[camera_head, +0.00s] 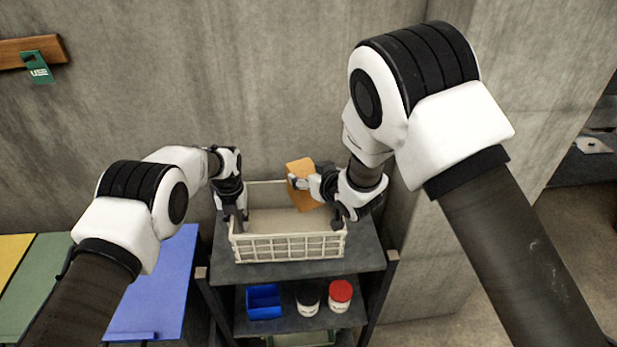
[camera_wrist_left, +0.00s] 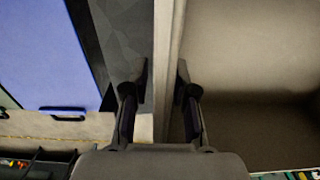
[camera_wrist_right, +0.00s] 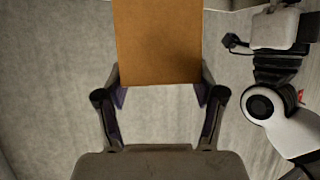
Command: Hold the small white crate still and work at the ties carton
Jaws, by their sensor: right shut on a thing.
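The small white crate (camera_head: 290,246) stands on the top of a dark shelf rack, its inside visible and pale. My left gripper (camera_head: 237,217) is at the crate's left wall. In the left wrist view its fingers (camera_wrist_left: 163,80) stand apart on either side of the crate wall (camera_wrist_left: 164,40). My right gripper (camera_head: 300,184) is shut on an orange-brown carton (camera_head: 303,171), which is tilted over the right rear part of the crate. In the right wrist view the carton (camera_wrist_right: 158,40) sits between the fingers (camera_wrist_right: 160,92). Whether the carton touches the crate floor cannot be told.
The rack's top (camera_head: 366,245) has a little free room beside the crate. On the shelf below are a blue bin (camera_head: 263,301), a dark-lidded jar (camera_head: 307,298) and a red-lidded jar (camera_head: 340,295). A blue panel (camera_head: 160,290) lies at left. A concrete wall is close behind.

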